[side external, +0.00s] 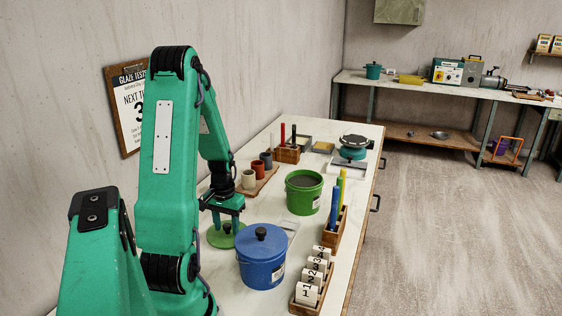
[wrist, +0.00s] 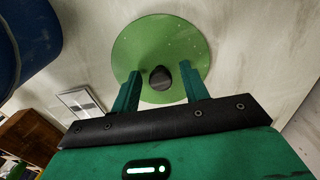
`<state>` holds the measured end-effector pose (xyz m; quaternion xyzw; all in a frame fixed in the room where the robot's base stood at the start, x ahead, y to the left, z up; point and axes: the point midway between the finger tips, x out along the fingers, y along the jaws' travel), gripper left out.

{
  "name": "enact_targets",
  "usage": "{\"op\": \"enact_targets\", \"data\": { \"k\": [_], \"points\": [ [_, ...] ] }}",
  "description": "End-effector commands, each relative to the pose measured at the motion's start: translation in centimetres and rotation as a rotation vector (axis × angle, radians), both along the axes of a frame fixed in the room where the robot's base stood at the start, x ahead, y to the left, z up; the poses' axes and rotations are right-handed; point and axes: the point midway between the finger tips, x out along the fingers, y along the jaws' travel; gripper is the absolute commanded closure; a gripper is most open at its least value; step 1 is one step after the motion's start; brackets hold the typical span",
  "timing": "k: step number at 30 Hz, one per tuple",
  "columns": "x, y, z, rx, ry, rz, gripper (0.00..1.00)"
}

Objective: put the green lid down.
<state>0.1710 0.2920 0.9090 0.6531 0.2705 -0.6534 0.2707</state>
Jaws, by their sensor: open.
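The green lid (side external: 222,237) is a flat disc on the white table behind the blue bucket. It also shows in the wrist view (wrist: 150,42), with its black knob (wrist: 160,78) near the lid's middle. My gripper (side external: 228,222) is just above the lid. In the wrist view my gripper (wrist: 161,82) is open, with one finger on each side of the knob and a gap visible at both sides. The green bucket (side external: 304,193) stands without a lid to the right, with grey material inside.
The blue lidded bucket (side external: 262,257) stands close in front of my gripper. Cups on a wooden board (side external: 262,180) stand behind it.

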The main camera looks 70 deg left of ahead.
Motion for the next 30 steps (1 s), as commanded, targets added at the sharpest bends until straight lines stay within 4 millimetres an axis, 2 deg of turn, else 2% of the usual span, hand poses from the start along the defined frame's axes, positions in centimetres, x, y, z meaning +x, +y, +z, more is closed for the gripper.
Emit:
{"op": "enact_targets", "data": {
  "k": [11, 30],
  "points": [
    [0.1, 0.1, 2.4, 0.004, -0.002, 0.0, 0.55],
    [0.0, 0.1, 11.1, 0.003, -0.001, 0.0, 0.55]
  ]
}}
